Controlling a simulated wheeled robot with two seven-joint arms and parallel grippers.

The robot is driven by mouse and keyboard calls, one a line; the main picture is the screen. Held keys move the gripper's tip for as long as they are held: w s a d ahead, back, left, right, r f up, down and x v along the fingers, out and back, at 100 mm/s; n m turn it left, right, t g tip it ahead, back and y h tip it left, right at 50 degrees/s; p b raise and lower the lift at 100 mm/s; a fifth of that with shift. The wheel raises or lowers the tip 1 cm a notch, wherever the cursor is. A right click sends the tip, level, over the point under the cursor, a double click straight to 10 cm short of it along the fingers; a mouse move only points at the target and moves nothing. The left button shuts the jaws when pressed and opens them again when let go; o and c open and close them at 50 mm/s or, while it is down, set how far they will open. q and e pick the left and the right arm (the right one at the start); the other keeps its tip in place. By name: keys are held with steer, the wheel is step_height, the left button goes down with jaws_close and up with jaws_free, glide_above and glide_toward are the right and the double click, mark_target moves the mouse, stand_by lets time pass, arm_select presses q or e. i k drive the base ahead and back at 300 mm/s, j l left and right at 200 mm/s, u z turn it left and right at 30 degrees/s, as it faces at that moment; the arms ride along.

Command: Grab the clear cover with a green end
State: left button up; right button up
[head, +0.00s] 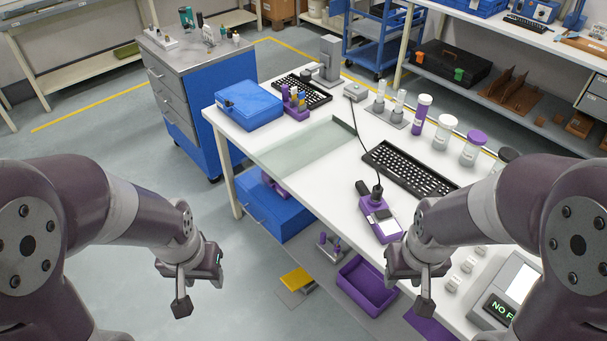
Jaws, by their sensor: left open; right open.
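The clear cover (303,151) lies on the white table, left of its middle. It is a see-through, slightly greenish sheet, and its dark green end (344,126) is at the right, far side. My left gripper (183,303) is open and empty, off the table above the floor, to the left of and nearer than the cover. My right gripper (425,305) is open and empty at the near side of the table, right of the cover. Neither gripper touches the cover.
A blue box (248,105) sits just left of the cover on the white table (340,185). A black keyboard (410,170) and a purple device (381,220) with a cable are to its right. Several capped jars stand along the far edge. A purple bin (367,288) is below.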

mark_target(268, 165)
steer(key=k+j+z, duration=0.1)
steer(key=z, duration=2.3)
steer(key=j, duration=0.45)
steer(key=k+j, duration=0.15)
steer(key=j, duration=0.35)
steer(key=j+z, duration=0.1)
steer(key=j, duration=0.35)
steer(key=k+j, duration=0.1)
steer(key=j, duration=0.35)
steer(key=k+j, duration=0.1)
steer(key=j, duration=0.35)
steer(key=k+j+z, duration=0.1)
steer(key=j, duration=0.85)
steer(key=k+j, duration=0.15)
steer(key=j, duration=0.3)
steer(key=z, duration=0.05)
